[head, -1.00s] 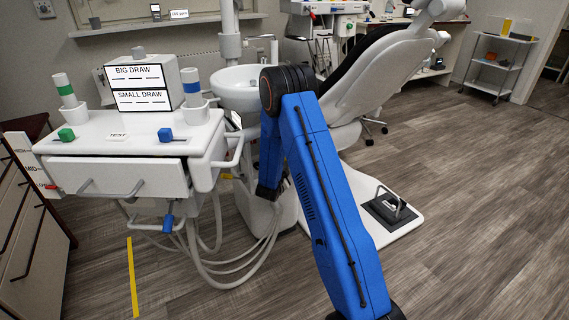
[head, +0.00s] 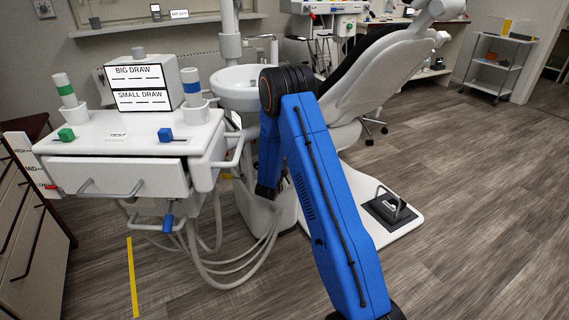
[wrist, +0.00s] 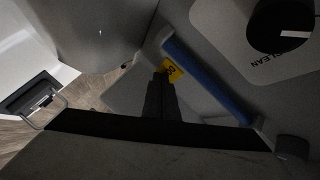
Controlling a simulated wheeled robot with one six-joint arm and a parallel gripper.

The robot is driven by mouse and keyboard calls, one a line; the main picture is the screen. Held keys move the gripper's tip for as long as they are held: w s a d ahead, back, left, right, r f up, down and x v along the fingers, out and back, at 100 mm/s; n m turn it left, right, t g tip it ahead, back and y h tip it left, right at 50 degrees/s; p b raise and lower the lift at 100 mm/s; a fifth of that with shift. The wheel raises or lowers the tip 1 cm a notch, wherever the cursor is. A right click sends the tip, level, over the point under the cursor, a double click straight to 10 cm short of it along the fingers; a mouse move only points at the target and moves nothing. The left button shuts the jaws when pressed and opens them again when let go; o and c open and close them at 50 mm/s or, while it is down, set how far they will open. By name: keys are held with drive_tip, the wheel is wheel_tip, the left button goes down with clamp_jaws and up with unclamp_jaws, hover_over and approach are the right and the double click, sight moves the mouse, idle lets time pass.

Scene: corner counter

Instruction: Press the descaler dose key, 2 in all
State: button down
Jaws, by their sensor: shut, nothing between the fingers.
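In the wrist view my gripper (wrist: 158,97) is shut and empty, its dark fingers pointing away from the camera. Its tips are at the lower left of a yellow label (wrist: 173,70) with partly hidden dark letters that seem to start "DO". The fingers cover part of the label's surroundings, and I cannot make out a separate key or whether the tips touch anything. In the head view my blue arm reaches down beside the basin unit, and the fingers are hidden there.
In the wrist view a blue bar (wrist: 205,80) runs diagonally right of the label. A black knob (wrist: 280,24) marked "CLEAN" is at upper right. In the head view the white basin (head: 236,88), a drawer cart (head: 128,178) and the dental chair (head: 375,80) stand close around my arm.

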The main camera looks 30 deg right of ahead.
drive_tip(key=shift+s, duration=1.05)
drive_tip(key=shift+s, duration=0.1)
drive_tip(key=shift+s+d, duration=0.1)
drive_tip(key=shift+s, duration=2.25)
drive_tip(key=shift+s, duration=0.1)
